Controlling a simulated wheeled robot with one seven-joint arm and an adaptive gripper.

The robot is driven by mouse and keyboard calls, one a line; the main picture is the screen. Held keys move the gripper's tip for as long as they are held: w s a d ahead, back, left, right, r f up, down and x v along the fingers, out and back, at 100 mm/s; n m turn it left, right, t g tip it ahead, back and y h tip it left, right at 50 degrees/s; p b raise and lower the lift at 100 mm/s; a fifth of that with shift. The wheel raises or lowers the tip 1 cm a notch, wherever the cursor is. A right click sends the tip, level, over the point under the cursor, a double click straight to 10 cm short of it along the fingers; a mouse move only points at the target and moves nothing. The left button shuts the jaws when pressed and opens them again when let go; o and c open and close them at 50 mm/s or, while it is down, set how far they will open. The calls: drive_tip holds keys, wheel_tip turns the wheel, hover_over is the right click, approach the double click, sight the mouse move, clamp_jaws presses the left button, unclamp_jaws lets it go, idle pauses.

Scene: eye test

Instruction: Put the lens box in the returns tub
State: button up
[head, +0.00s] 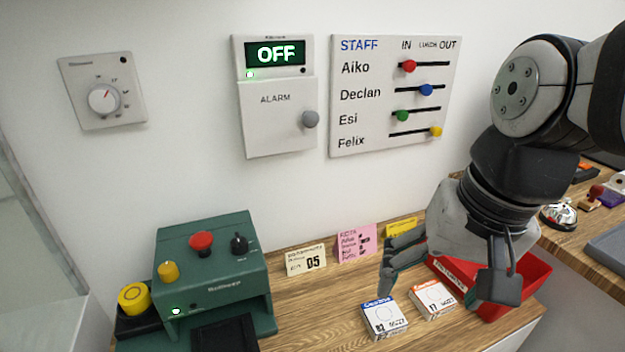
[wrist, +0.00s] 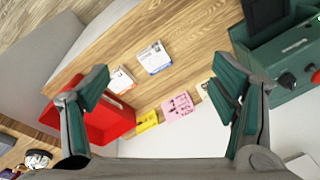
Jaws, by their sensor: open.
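Two small white lens boxes lie on the wooden counter. One has a blue band (head: 384,318) and one an orange band (head: 432,299); the wrist view shows the blue-banded box (wrist: 154,60) and the orange-banded box (wrist: 121,80) side by side. The red tub (head: 527,285) stands right of them, partly hidden by my gripper; the wrist view shows it at lower left (wrist: 108,124), partly behind one finger. My gripper (head: 440,284) is open and empty above the counter, with its fingers spread over the area of the boxes and tub; both fingers show in the wrist view (wrist: 158,84).
A green machine (head: 212,265) with knobs stands at the left. A cream card (head: 306,260), a pink note (head: 357,243) and a yellow note (head: 401,228) stand along the wall. A bell (head: 558,214) sits on the right-hand counter. Bare wood (head: 320,305) lies between machine and boxes.

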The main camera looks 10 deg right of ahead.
drive_tip(key=s+n, duration=0.1)
drive_tip(key=s+a+n, duration=0.1)
drive_tip(key=s+n, duration=0.2)
drive_tip(key=n, duration=0.1)
drive_tip(key=shift+s+a+f+h, duration=0.25)
drive_tip(key=shift+s+a+h, duration=0.05)
drive_tip(key=shift+h, duration=0.1)
wheel_tip(320, 180, up, 10)
drive_tip(key=t+p, duration=0.2)
drive_tip(key=p, duration=0.6)
drive_tip(key=shift+f, duration=0.2)
drive_tip(key=shift+d, duration=0.1)
drive_tip(key=shift+c, duration=0.5)
